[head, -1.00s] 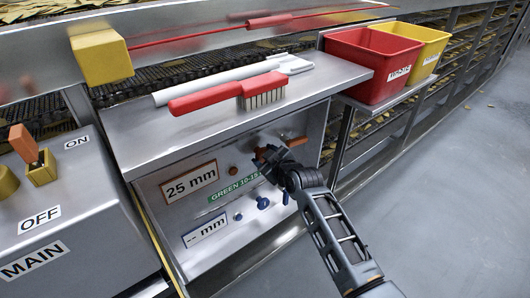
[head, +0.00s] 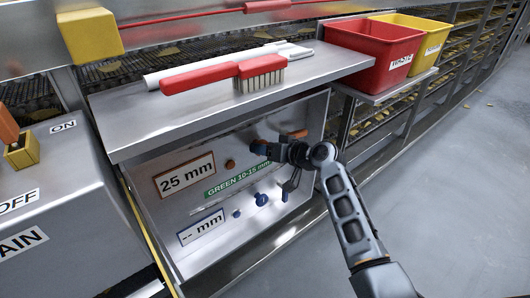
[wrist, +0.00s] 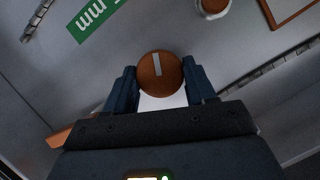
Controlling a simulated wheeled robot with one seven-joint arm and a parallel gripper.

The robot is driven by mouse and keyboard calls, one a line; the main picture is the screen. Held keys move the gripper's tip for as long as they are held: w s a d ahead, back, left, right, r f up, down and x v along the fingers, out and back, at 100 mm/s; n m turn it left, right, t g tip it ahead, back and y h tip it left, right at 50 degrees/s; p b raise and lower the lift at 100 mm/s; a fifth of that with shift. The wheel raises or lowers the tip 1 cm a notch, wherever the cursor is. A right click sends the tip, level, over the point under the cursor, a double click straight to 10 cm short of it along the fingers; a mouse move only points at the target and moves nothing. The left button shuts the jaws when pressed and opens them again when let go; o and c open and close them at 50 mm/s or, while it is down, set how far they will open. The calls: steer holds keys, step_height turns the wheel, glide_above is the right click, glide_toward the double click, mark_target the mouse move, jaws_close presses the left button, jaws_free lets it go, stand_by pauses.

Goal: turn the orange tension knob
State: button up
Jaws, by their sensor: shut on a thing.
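The orange tension knob (wrist: 158,72) is round with a pale line on its face. In the wrist view it sits between the two fingers of my gripper (wrist: 160,88), which are shut on its sides. In the head view my gripper (head: 262,148) reaches the panel from the right, just above the green label (head: 238,178). There my fingers hide most of the knob. The pale line runs nearly straight up and down in the wrist view.
A 25 mm display (head: 186,175) and a small orange-brown button (head: 230,164) are left of my gripper. Blue knobs (head: 261,199) sit below. A shelf with a red brush (head: 222,74) overhangs the panel. Red (head: 372,52) and yellow (head: 424,38) bins stand right.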

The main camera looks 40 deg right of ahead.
steer(key=shift+f+m+y+b, duration=0.2)
steer(key=shift+m+y+b, duration=0.3)
steer(key=shift+m, duration=0.4)
steer(key=o, duration=1)
steer(key=shift+r, duration=0.1)
steer(key=shift+d, duration=0.1)
steer(key=v, duration=0.7)
steer(key=shift+s, duration=0.45)
steer(key=shift+d, duration=0.1)
